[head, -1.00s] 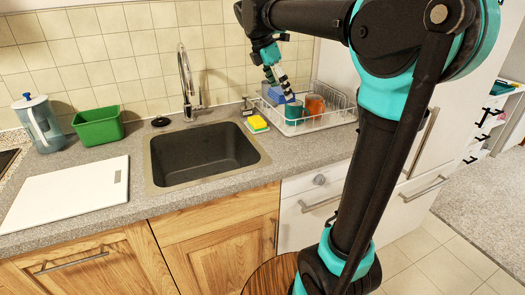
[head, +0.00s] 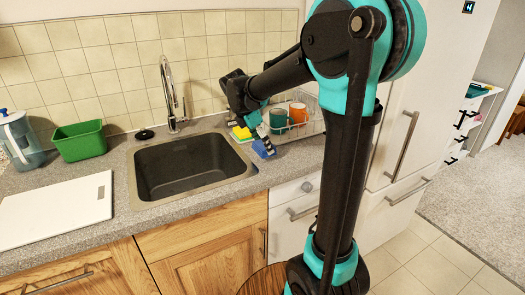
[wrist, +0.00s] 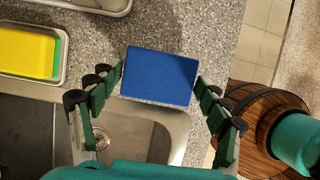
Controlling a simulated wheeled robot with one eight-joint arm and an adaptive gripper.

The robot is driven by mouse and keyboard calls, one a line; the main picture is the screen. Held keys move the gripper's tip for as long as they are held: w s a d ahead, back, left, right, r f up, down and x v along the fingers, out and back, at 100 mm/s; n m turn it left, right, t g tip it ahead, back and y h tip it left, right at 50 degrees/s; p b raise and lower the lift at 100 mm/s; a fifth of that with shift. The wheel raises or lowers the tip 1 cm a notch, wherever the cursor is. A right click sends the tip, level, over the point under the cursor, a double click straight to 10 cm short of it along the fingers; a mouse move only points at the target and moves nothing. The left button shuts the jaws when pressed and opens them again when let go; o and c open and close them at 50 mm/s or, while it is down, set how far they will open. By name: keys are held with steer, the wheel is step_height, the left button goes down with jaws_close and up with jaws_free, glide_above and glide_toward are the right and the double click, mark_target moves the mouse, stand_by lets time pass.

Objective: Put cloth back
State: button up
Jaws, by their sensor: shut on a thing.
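A blue cloth (head: 263,149), a flat folded block, is held in my gripper (head: 258,143), just right of the sink's edge. In the wrist view the cloth (wrist: 159,77) sits between the two green fingers of my gripper (wrist: 160,88), which press on its left and right sides. It is over the counter and the sink's rim; its exact height above them is hard to tell. The arm hides part of the gripper in the head view.
A yellow and green sponge (wrist: 27,52) lies in a small tray left of the cloth. The dish rack (head: 318,130) with a teal mug (head: 278,119) and an orange mug (head: 298,113) stands behind. The sink (head: 190,165), green tub (head: 79,141) and white board (head: 55,212) are to the left.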

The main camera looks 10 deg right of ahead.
mark_target(260, 145)
steer(key=shift+f, duration=1.5)
steer(key=shift+f, duration=0.1)
steer(key=o, duration=1.3)
steer(key=shift+o, duration=0.2)
steer(key=v, duration=1.2)
steer(key=shift+d, duration=0.15)
